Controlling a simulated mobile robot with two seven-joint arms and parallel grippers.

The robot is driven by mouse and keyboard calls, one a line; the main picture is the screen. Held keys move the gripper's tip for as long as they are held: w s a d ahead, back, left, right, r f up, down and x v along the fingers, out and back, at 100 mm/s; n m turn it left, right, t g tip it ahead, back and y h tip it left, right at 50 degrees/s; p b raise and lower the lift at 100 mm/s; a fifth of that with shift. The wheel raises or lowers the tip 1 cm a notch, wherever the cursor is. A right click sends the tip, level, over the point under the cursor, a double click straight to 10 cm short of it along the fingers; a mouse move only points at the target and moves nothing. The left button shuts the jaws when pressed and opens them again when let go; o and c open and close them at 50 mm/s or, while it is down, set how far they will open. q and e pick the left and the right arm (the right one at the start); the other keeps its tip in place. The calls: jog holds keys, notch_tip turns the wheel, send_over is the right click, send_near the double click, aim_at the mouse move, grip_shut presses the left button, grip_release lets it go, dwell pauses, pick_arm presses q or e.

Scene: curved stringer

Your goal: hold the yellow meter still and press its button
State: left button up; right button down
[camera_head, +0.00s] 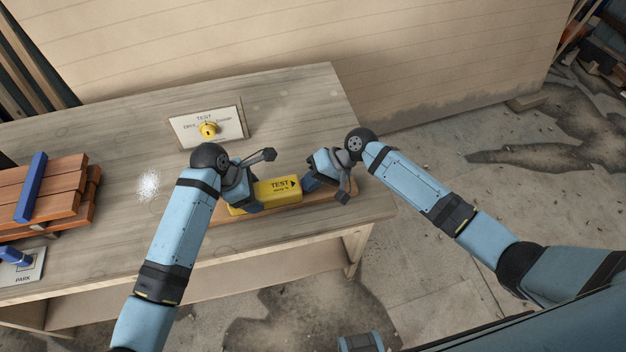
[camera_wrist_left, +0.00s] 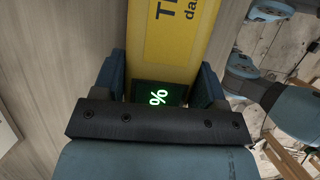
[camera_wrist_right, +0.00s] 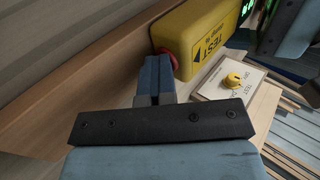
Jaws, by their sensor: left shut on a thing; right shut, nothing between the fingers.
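The yellow meter (camera_head: 280,188), marked TEST with a black arrow, lies on a wooden board (camera_head: 318,197) near the table's front right. My left gripper (camera_head: 246,196) is shut around its left part. In the left wrist view the fingers sit on both sides of the meter (camera_wrist_left: 172,45), by its dark screen (camera_wrist_left: 158,95) with a green % sign. My right gripper (camera_head: 308,183) is shut and empty at the meter's right end. In the right wrist view its fingertips (camera_wrist_right: 157,62) are right beside the red button (camera_wrist_right: 168,54); I cannot tell whether they touch.
A TEST card (camera_head: 232,124) with a yellow knob (camera_head: 208,129) is behind the meter. Stacked wooden planks (camera_head: 60,185) with a blue bar (camera_head: 31,187) lie at the left, near a PARK plate (camera_head: 30,268). The table (camera_head: 120,130) between is mostly clear, with a white speckled patch.

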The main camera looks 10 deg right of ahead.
aim_at(326, 187)
pick_arm(q)
jog(key=shift+s+d+r, duration=0.1)
jog(key=shift+d, duration=0.2)
pick_arm(e)
jog(key=shift+s+a, duration=0.1)
jog(key=shift+a, duration=0.15)
jog(key=d, duration=0.4)
jog(key=shift+d, duration=0.3)
pick_arm(q)
jog(key=shift+a, duration=0.15)
pick_arm(e)
jog(key=v, duration=1)
pick_arm(q)
jog(key=o, duration=1.2)
jog(key=shift+o, duration=0.4)
jog(key=shift+v, duration=2.45)
jog(key=shift+r, duration=0.1)
